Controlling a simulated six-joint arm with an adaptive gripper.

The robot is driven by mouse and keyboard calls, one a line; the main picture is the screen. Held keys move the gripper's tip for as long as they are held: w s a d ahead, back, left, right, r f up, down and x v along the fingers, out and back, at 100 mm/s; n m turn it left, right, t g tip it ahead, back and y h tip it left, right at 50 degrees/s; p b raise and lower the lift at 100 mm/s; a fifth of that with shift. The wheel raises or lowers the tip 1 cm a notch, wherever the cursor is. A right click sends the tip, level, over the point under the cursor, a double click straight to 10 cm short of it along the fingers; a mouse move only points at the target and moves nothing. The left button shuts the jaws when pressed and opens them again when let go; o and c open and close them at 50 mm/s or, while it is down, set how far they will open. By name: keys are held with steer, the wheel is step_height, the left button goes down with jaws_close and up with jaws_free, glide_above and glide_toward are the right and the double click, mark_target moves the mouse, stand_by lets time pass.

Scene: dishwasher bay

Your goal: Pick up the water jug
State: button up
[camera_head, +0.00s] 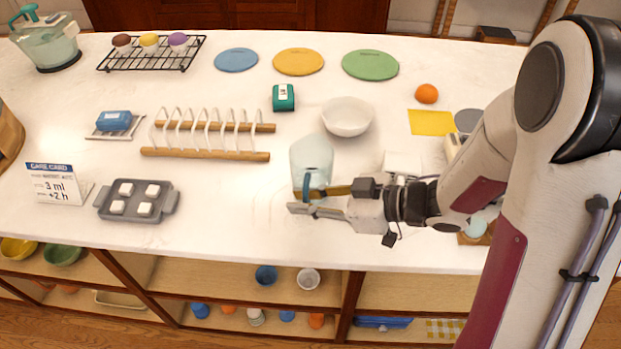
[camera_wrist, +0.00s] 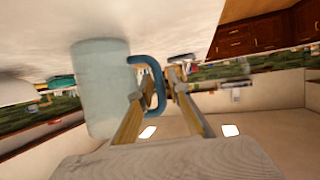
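The water jug (camera_head: 311,158) is a pale, see-through blue vessel with a darker blue handle (camera_head: 306,184). It stands upright on the white counter near the middle. My gripper (camera_head: 301,201) is at the jug's near side, with its fingers pointing left. In the wrist view, the jug (camera_wrist: 100,88) is at the left and its handle (camera_wrist: 150,74) reaches toward the fingers. My gripper (camera_wrist: 161,84) has a gap between its fingers and is open. The handle's lower end is partly behind the left finger; I cannot tell whether they touch.
A white bowl (camera_head: 347,116) stands just behind the jug, and a wooden rack (camera_head: 205,155) is to its left. A white block (camera_head: 402,162) is close behind my wrist. The counter's front edge is nearby.

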stand_by(0.4)
jaws_close()
steer(key=shift+r, duration=0.45)
steer(key=shift+r, duration=4.55)
